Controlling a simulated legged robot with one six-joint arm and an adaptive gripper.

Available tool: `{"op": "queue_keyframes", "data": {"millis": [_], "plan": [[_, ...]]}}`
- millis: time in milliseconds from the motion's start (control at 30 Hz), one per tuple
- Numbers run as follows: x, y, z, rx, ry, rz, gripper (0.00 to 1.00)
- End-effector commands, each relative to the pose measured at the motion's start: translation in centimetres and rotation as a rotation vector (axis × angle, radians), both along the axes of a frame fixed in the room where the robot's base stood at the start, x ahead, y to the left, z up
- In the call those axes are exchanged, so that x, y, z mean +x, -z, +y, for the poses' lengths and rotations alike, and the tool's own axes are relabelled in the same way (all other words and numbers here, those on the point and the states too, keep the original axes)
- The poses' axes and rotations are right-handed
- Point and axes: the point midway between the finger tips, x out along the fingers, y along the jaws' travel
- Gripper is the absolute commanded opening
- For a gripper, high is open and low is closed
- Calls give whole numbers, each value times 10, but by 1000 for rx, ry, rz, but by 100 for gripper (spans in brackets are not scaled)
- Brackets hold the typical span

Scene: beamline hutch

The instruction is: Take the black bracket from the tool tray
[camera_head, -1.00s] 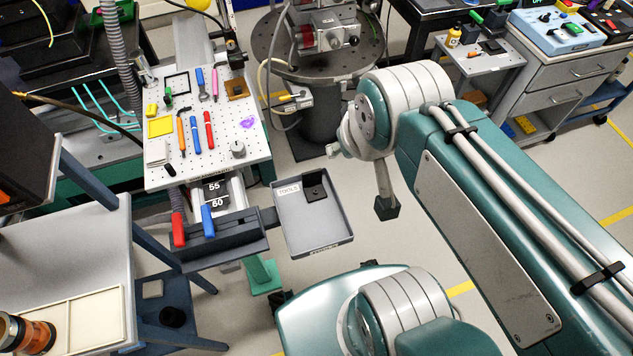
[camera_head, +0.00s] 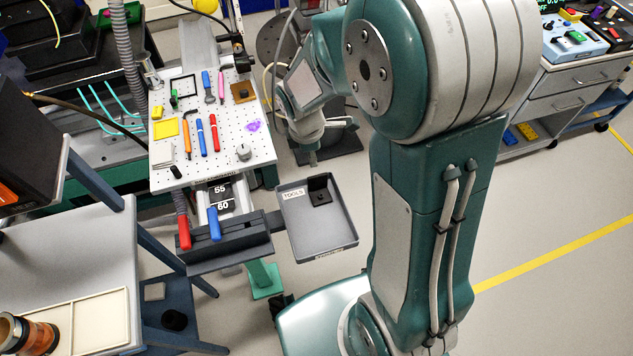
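The black bracket (camera_head: 319,196) lies in the tool tray (camera_head: 322,240), near the tray's far edge and beside its white TOOLS label. The tray is grey and shallow, with the rest of its floor bare. My gripper (camera_head: 312,156) points downward just beyond the tray's far edge, above and behind the bracket in the picture. It appears apart from the bracket. Its fingers are small and partly merged with the wrist, so their opening does not show clearly.
A white perforated board (camera_head: 222,157) with pens and small tools is left of the tray. A dark holder (camera_head: 228,245) with red and blue handles adjoins the tray's left side. Open floor lies right of my arm.

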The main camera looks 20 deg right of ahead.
Motion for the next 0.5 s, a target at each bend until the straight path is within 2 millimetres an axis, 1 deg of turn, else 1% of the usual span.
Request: {"op": "queue_keyframes", "data": {"millis": [33, 100, 167, 267, 500], "plan": [[2, 12, 1, -5, -48, 23, 23], [4, 22, 2, -10, -99, 42, 23], [5, 26, 2, -12, -123, 51, 23], [5, 35, 1, -12, -135, 57, 23], [5, 73, -4, -13, -133, 58, 23]]}}
